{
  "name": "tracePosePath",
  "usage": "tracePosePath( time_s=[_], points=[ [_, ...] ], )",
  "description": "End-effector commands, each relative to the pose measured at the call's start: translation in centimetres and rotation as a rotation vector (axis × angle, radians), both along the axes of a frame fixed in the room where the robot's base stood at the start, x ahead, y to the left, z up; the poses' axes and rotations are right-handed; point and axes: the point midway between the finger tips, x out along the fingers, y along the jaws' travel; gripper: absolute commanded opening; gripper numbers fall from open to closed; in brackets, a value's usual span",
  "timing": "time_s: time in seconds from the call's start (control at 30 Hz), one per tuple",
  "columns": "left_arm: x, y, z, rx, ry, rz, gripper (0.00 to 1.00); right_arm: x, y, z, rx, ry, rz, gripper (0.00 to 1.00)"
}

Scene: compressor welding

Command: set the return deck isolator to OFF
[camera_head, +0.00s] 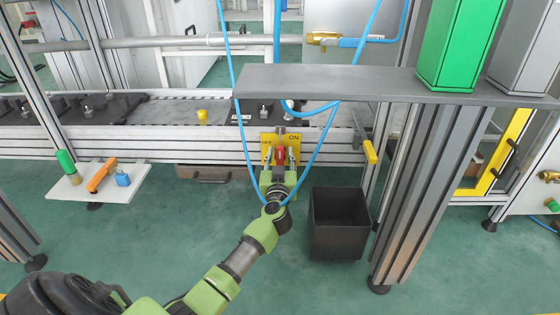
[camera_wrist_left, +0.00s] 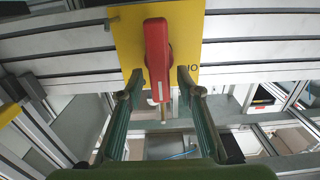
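The isolator is a yellow plate (camera_head: 267,139) on the front rail of the bench, with OFF printed on its left and ON on its right in the head view. Its red handle (camera_head: 280,154) also shows in the wrist view (camera_wrist_left: 157,50), upright in the picture, with a white mark at its lower end. My left gripper (camera_wrist_left: 158,82) is open; its fingers stand on either side of the handle with gaps showing. In the head view my left gripper (camera_head: 280,163) covers the plate's lower part. In the wrist view the lettering is partly hidden. My right gripper is not in view.
A blue hose (camera_head: 326,132) hangs close around my left gripper. A dark open bin (camera_head: 338,240) stands on the floor to the right. A grey shelf (camera_head: 350,83) juts out above right. A white side tray (camera_head: 70,190) holds tools at left.

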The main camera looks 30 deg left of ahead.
Motion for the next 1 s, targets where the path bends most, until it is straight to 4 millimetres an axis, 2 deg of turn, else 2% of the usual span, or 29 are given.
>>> tracePosePath(
  time_s=[0.33, 0.37, 0.47, 0.5, 0.77, 1.0],
  points=[
    [0.4, 0.3, 0.1, 0.0, 0.0, 0.0, 0.33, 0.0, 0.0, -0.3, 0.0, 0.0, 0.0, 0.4],
    [0.4, 0.3, 0.1, 0.0, 0.0, 0.0, 0.31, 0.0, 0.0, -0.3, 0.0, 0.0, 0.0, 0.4],
    [0.4, 0.3, 0.1, 0.0, 0.0, 0.0, 0.05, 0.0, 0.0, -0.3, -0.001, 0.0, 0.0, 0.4],
    [0.4, 0.3, 0.0, 0.0, 0.0, 0.0, 0.0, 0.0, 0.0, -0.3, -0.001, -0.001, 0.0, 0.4],
    [0.3, 0.3, 0.0, -0.006, -0.001, 0.0, 0.0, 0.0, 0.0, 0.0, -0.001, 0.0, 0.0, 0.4],
    [0.2, 0.4, 0.2, -0.072, -0.036, 0.0, 0.0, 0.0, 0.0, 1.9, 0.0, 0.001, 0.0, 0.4]
  ],
)
